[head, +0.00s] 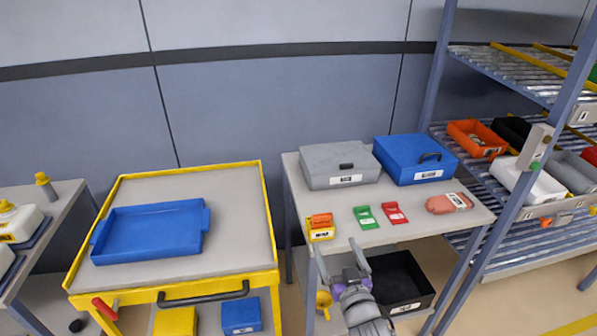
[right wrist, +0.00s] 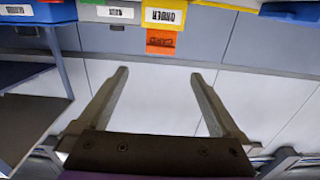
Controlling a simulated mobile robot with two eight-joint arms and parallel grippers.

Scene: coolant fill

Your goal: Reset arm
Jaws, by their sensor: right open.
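My right gripper (head: 336,249) is raised at the front edge of the grey table (head: 375,232), in front of the small items on it. Its two fingers are spread with nothing between them. My left gripper does not show in either view.
A yellow-edged cart (head: 190,183) with a blue tray (head: 150,232) stands left. Grey (head: 338,166) and blue (head: 415,158) cases sit at the table's back. A black bin (head: 395,282) is below. A rack with bins (head: 475,138) stands right. Floor is clear at lower right.

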